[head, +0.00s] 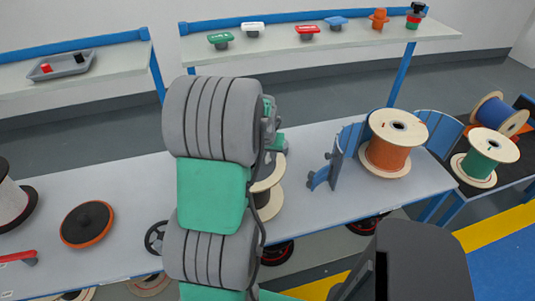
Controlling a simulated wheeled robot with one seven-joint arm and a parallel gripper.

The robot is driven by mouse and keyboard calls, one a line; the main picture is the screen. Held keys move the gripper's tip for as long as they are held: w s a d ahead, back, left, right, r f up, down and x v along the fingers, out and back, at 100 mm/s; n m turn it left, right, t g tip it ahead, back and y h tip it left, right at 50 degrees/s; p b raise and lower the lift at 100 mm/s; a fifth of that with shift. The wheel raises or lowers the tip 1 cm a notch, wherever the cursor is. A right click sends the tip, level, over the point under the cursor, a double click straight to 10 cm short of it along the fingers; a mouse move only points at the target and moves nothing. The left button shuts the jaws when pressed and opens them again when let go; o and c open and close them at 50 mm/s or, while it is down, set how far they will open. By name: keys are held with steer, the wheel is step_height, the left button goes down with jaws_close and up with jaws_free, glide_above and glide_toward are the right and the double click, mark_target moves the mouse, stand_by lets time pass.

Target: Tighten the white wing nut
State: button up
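A white-topped piece with a dark stem (252,29), which looks like the white wing nut, sits on the back shelf between a green one and a red one. My grey and green arm fills the middle of the head view, and grey and green wrist parts show at its right edge. My gripper's fingers are hidden behind the arm, so I cannot see what they are at. A wooden spool (268,185) on the bench is partly covered by my arm.
The back shelf (350,35) also holds green (220,38), red (307,31), blue (337,22) and orange (379,17) pieces. An orange cable spool (391,142) stands by a blue curved guard (345,150) on the bench. A black-and-orange disc (87,222) lies at left.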

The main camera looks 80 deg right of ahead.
steer(key=v, duration=0.7)
steer(key=shift+r+b, duration=0.35)
steer(key=shift+r, duration=0.05)
steer(key=shift+a, duration=0.1)
